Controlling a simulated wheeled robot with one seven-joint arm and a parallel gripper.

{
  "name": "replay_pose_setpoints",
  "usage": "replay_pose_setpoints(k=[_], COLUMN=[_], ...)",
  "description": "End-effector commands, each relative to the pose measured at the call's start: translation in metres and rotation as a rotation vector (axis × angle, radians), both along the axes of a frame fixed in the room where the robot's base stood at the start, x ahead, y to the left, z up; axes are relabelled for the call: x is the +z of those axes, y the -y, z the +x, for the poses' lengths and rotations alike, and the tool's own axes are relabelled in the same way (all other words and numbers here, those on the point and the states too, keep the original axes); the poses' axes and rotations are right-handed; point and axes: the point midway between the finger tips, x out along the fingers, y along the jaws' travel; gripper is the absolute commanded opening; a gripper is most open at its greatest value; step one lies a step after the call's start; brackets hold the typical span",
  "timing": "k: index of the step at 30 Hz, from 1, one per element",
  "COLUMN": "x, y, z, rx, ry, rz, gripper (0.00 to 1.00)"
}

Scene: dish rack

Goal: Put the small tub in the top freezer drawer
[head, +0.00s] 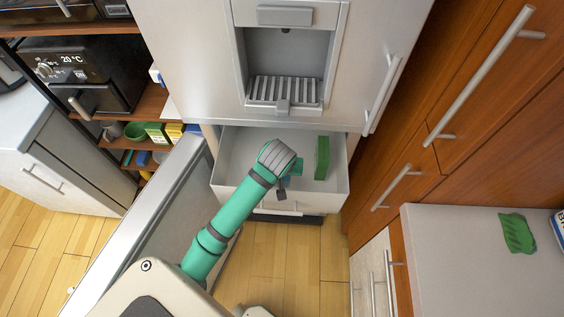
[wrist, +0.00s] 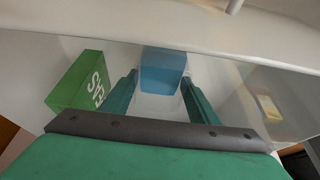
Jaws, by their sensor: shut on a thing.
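The small tub is a blue, box-like thing (wrist: 162,72) between my fingers in the wrist view. My gripper (wrist: 158,92) is shut on the tub. In the head view my gripper (head: 290,172) is over the pulled-out white freezer drawer (head: 232,155). I cannot tell whether the tub touches the drawer floor.
A green box (head: 322,158) stands in the drawer's right part; it shows left of my fingers in the wrist view (wrist: 78,82). The open freezer door (head: 160,215) is left of the drawer. Wooden cabinets (head: 430,180) with long handles are close on the right.

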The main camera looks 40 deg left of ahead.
Motion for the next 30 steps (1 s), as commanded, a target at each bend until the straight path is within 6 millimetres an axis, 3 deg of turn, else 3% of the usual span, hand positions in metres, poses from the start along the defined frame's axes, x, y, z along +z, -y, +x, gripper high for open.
replay_pose_setpoints(k=[12, 16, 30], x=[0.001, -0.011, -0.017], y=[-0.019, -0.018, -0.019], z=[0.034, 0.031, 0.031], rx=[-0.001, 0.0, 0.001], ry=[0.0, 0.0, -0.001], rz=[0.0, -0.002, -0.001], gripper=[0.23, 0.23, 0.23])
